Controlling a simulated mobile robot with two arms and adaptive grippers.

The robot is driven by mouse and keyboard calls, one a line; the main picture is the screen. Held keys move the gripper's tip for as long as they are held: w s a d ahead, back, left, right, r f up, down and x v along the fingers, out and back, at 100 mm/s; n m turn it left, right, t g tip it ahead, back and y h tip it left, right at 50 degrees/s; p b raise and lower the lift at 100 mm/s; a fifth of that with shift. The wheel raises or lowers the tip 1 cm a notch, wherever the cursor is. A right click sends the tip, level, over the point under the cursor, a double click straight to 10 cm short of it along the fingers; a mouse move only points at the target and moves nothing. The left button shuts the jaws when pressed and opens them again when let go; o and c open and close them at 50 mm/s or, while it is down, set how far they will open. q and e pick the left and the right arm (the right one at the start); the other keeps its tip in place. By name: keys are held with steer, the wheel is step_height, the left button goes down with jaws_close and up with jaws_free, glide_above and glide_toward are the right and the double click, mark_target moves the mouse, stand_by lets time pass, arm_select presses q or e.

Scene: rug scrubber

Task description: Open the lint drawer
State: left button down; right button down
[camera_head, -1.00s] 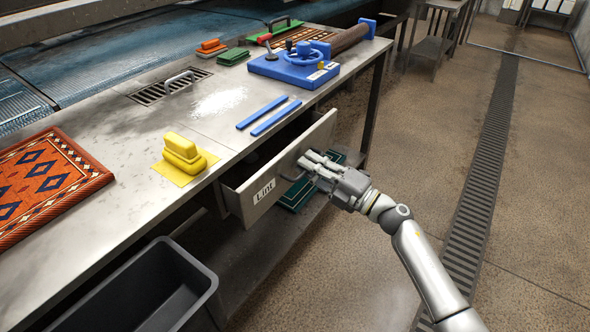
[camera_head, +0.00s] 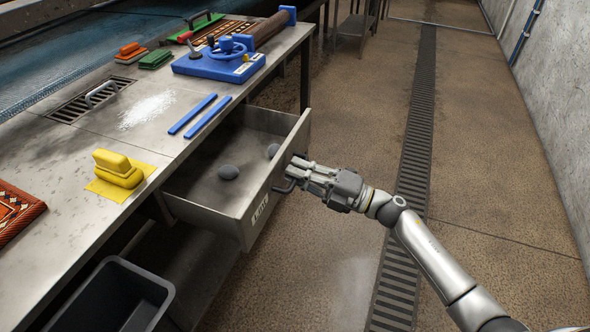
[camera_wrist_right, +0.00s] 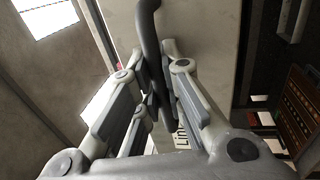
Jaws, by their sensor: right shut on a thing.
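The lint drawer (camera_head: 207,197) is a grey metal drawer under the workbench, pulled well out, with a "Lint" label on its front. My right gripper (camera_head: 291,174) is at the drawer front, shut on the dark bar handle (camera_head: 284,187). In the right wrist view the handle (camera_wrist_right: 151,45) runs between the fingers of my right gripper (camera_wrist_right: 158,85), with the label (camera_wrist_right: 181,136) close by. My left gripper is not in view.
On the workbench (camera_head: 150,145) are a yellow brush (camera_head: 118,170), two blue strips (camera_head: 200,116), white powder (camera_head: 146,110) and a blue device with a wheel (camera_head: 215,64). A dark bin (camera_head: 115,300) stands below at the front left. The floor to the right is clear.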

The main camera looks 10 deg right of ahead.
steer(key=c, duration=1.5)
jaws_free()
steer(key=v, duration=1.2)
